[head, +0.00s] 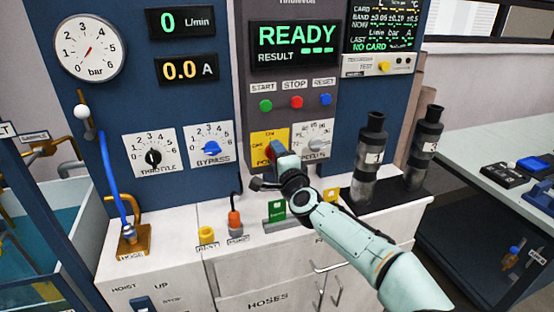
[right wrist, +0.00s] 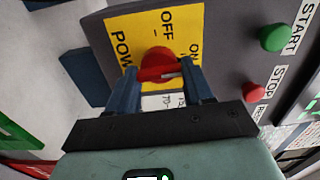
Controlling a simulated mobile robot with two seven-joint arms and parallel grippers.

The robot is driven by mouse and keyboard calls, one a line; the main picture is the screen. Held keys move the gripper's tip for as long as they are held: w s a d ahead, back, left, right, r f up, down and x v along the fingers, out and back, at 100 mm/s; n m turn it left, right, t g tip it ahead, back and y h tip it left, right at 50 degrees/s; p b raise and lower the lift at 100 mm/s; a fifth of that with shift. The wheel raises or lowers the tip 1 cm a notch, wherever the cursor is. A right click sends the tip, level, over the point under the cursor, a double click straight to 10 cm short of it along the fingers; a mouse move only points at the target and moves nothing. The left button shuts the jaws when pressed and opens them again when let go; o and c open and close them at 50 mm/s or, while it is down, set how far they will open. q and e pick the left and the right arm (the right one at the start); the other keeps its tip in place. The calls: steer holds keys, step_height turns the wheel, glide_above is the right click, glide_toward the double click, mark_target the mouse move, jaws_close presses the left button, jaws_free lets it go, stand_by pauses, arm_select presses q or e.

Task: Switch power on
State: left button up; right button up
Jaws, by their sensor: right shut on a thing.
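The power switch is a red rotary knob (right wrist: 157,60) on a yellow plate (right wrist: 130,28) marked OFF and ON. In the head view the yellow plate (head: 261,137) sits low on the grey control panel, and the gripper covers most of the knob. My right gripper (right wrist: 163,78) is shut on the red knob, with one blue finger on each side of it. It also shows in the head view (head: 278,148), reaching in from the lower right. Which mark the knob points to I cannot tell. My left gripper is not in view.
Green START (head: 265,105), red STOP (head: 296,102) and blue RESET (head: 325,99) buttons lie above the switch. The pulse dial (head: 312,140) is close on its right. The display (head: 295,42) reads READY. Two dark cylinders (head: 368,160) (head: 423,147) stand at the right.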

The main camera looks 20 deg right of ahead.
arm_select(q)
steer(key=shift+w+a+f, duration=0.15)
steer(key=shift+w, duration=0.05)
arm_select(e)
steer(key=shift+m, duration=0.3)
steer(key=o, duration=1)
steer(key=shift+o, duration=0.2)
steer(key=shift+s, duration=0.1)
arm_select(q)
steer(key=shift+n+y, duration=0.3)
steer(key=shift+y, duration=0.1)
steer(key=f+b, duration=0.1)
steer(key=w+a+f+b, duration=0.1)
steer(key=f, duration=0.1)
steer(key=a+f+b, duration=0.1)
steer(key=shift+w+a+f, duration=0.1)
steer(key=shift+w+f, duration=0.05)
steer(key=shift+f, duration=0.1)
arm_select(e)
steer(key=s, duration=1.3)
steer(key=shift+d, duration=0.25)
steer(key=shift+s, duration=0.1)
